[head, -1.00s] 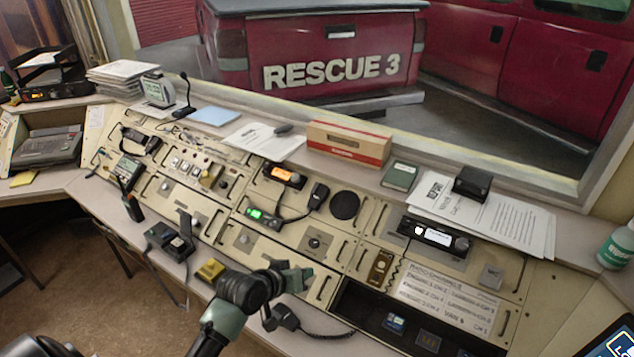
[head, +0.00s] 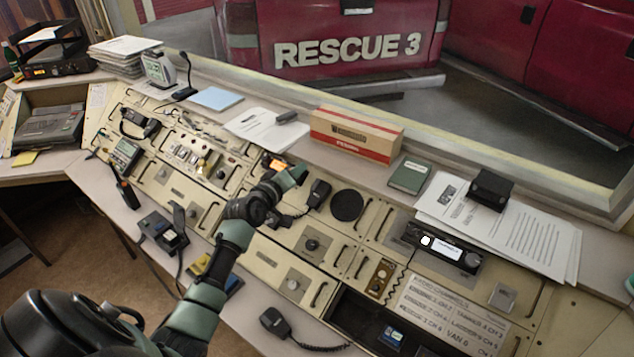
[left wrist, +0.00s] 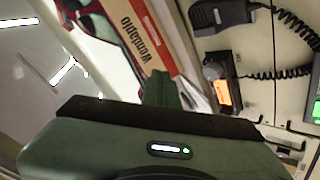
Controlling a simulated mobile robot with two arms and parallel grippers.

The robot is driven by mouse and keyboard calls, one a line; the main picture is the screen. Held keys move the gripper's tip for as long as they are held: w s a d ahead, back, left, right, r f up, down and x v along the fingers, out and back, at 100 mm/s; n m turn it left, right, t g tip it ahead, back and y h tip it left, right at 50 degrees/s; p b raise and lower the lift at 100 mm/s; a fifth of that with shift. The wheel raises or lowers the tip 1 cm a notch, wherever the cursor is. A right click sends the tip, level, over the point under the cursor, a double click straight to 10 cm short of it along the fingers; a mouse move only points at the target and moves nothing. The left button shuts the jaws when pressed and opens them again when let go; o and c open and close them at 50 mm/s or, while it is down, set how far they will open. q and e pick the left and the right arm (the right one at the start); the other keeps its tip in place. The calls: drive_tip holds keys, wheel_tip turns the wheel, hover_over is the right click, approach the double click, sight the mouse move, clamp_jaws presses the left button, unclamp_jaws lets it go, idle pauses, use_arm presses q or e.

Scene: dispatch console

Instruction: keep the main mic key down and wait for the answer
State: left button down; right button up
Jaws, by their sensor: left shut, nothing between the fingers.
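My left gripper (head: 294,175) is shut and empty over the console's sloping panel, in front of the radio with the orange display (head: 277,162). In the left wrist view its closed fingers (left wrist: 160,88) show against the cardboard box, with the orange display (left wrist: 223,93) to their right. I cannot tell if they touch anything. No key is marked as the main mic key. A gooseneck desk microphone (head: 184,93) stands at the back left, apart from the gripper. A hand microphone (head: 318,194) hangs on the panel, right of the gripper. My right gripper is out of view.
A second hand microphone (head: 274,322) lies at the front edge. A black radio (head: 443,247) and papers (head: 520,236) are at the right. A handset cradle (head: 165,233) stands at the front left.

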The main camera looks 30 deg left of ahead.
sight(315, 184)
use_arm(q)
drive_tip(key=w+f+b, duration=0.1)
drive_tip(key=f+b, duration=0.1)
drive_tip(key=w+f+b, duration=0.1)
drive_tip(key=f+b, duration=0.1)
drive_tip(key=w+f+b, duration=0.1)
drive_tip(key=f+b, duration=0.1)
drive_tip(key=b, duration=0.1)
drive_tip(key=shift+w+d+f, duration=0.1)
drive_tip(key=shift+w+d, duration=0.05)
drive_tip(key=shift+w, duration=0.15)
drive_tip(key=shift+w+f+b, duration=0.6)
drive_tip(key=shift+f+b, duration=0.05)
drive_tip(key=shift+b, duration=0.1)
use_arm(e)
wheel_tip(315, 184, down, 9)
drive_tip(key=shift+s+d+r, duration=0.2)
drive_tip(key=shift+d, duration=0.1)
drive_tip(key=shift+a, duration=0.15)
